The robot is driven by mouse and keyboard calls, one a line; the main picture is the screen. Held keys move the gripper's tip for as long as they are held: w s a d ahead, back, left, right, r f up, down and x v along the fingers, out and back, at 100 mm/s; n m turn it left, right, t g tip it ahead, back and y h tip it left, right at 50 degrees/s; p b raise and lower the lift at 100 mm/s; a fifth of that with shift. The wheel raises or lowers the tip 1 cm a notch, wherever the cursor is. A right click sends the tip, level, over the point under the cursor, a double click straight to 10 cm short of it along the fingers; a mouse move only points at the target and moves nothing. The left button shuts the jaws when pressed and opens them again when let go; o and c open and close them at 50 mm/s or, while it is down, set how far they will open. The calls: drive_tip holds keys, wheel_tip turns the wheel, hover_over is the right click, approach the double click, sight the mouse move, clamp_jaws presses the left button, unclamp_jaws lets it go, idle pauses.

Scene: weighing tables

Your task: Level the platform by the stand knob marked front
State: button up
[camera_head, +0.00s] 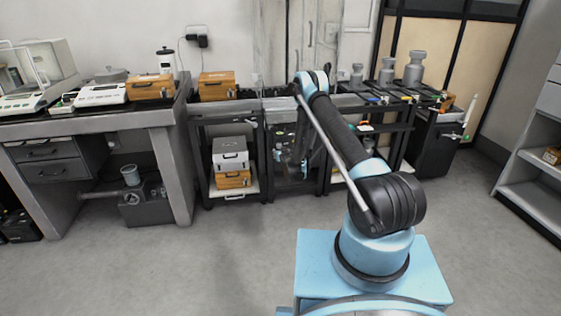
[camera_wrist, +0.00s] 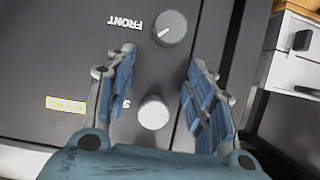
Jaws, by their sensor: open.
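In the wrist view, a dark grey panel (camera_wrist: 60,50) carries two round knobs. The upper knob (camera_wrist: 170,28) is light grey with a white pointer mark, and the upside-down word FRONT (camera_wrist: 125,22) is printed beside it. A paler lower knob (camera_wrist: 153,112) has a label mostly hidden by my left finger. My gripper (camera_wrist: 160,62) is open and empty. Its blue-padded fingers lie on either side of the lower knob in the picture; the FRONT knob is beyond the fingertips. Contact with either knob cannot be told. In the head view my gripper is not clearly visible, and no platform can be made out.
A yellow label (camera_wrist: 66,104) is on the panel. A white and orange case (camera_wrist: 292,70) is at the right in the wrist view. In the head view, a weighing table (camera_head: 130,118) stands left, metal weights (camera_head: 414,68) stand on the back bench, and the floor (camera_head: 235,260) is clear.

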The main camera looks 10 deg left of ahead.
sight(280, 145)
drive_tip(key=shift+w+r, duration=0.1)
drive_tip(key=shift+r, duration=2.5)
